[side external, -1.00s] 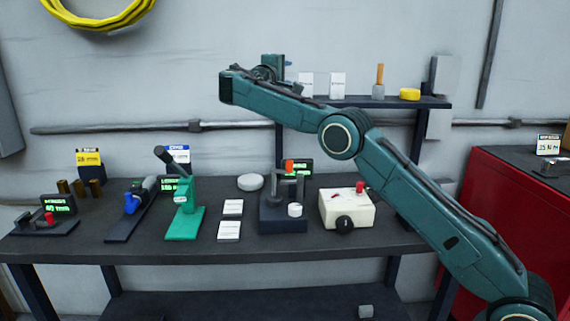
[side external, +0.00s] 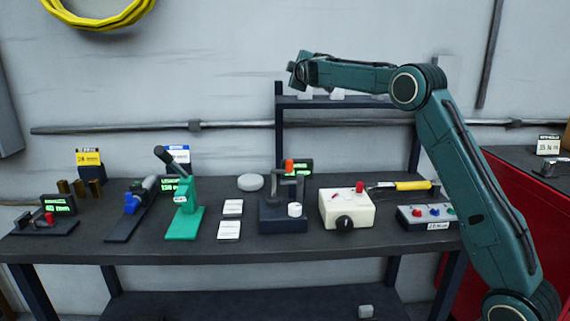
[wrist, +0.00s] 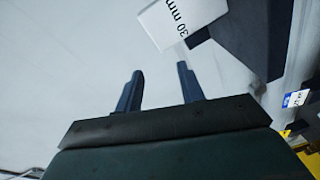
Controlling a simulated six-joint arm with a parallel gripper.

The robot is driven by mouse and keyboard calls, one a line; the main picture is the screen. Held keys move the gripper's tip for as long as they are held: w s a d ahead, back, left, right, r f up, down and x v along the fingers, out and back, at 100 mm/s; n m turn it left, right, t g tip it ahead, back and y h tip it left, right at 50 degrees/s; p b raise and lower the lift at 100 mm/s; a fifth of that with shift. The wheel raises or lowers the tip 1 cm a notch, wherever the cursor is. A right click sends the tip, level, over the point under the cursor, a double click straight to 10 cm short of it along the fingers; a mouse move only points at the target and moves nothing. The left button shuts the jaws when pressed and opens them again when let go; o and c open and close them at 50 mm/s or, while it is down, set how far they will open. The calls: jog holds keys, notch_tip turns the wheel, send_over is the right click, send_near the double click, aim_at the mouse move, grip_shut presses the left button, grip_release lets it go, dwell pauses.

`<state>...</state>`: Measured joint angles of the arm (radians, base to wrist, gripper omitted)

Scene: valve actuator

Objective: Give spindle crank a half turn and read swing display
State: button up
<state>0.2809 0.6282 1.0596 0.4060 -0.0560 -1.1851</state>
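No part is legibly labelled as the spindle crank or swing display. At the far left of the bench, a dark base carries a red knob (side external: 49,218) beside a lit green display (side external: 58,204). A dark stand in the middle (side external: 283,215) has an upright arm, a white knob (side external: 295,209) and another green-lit display (side external: 301,167) behind it. My gripper (side external: 292,74) is high above the bench, apart from these devices. In the wrist view my gripper (wrist: 158,68) has its two fingers apart with nothing between them.
A green lever press (side external: 185,210), a blue-and-grey device (side external: 140,195) and a cream box (side external: 346,209) stand along the bench. A button box (side external: 428,217) and yellow-handled tool (side external: 412,186) are at right. A shelf (side external: 350,102) stands behind. A "30 mm" card (wrist: 182,20) shows in the wrist view.

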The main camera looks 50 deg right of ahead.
jog(key=shift+s+d+f+t+y, duration=0.45)
jog(key=shift+s+y, duration=0.25)
jog(key=shift+y, duration=0.3)
jog(key=s+a+m+t+y, duration=0.1)
jog(key=s+a+m+y, duration=0.1)
jog(key=s+a+y, duration=0.65)
jog(key=s+a+m+t+y, duration=0.1)
jog(key=s+a+t+y, duration=0.3)
jog(key=s, duration=0.8)
jog(key=g, duration=0.2)
send_near(292, 165)
jog(key=s+d, duration=0.1)
jog(key=s, duration=0.1)
jog(key=shift+s+d+y, duration=0.2)
jog(key=shift+s+y, duration=0.05)
jog(key=shift+y, duration=0.2)
jog(key=shift+w, duration=0.15)
jog(key=x, duration=1.3)
jog(key=shift+w+f, duration=0.1)
jog(key=shift+w, duration=0.15)
jog(key=shift+a+m, duration=0.1)
jog(key=shift+m, duration=0.2)
grip_shut()
